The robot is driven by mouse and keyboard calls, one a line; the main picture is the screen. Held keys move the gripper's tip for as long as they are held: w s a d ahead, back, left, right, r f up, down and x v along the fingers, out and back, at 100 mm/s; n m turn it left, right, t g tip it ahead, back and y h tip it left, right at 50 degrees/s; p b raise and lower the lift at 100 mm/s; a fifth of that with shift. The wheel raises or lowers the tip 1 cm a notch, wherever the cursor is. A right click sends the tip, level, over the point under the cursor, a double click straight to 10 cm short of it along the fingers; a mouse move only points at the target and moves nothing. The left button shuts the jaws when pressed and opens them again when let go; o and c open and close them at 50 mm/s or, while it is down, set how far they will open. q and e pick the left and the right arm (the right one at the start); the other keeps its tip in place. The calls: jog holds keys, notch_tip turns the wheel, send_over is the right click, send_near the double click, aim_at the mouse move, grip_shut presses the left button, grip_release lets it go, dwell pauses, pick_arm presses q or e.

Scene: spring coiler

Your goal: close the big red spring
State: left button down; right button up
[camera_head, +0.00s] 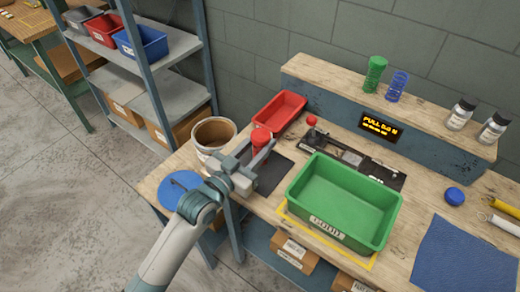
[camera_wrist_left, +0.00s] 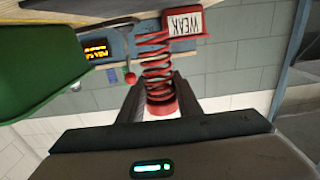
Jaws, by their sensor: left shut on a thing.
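The big red spring (camera_head: 261,140) stands over a dark mat at the left end of the wooden bench. In the left wrist view, which is upside down, its red coils (camera_wrist_left: 157,66) show with gaps between them. My left gripper (camera_head: 257,157) is shut on the spring near one end, with one finger on each side. The fingers also show in the left wrist view (camera_wrist_left: 160,98). Its far end is partly hidden by the coils and the bench edge. My right gripper is not in view.
A green bin (camera_head: 345,203) stands right of the gripper. A red tray (camera_head: 280,110) lies behind, and a brown pot (camera_head: 213,133) and blue disc (camera_head: 177,190) stand left. A red-knobbed lever (camera_head: 312,121) and an orange-lit display (camera_head: 379,126) are behind the bin. Green and blue springs stand on the shelf.

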pick_arm(q)
notch_tip(320, 180, down, 3)
jog(key=shift+r, duration=0.15)
jog(key=shift+f, duration=0.2)
jog(key=c, duration=1.3)
grip_release()
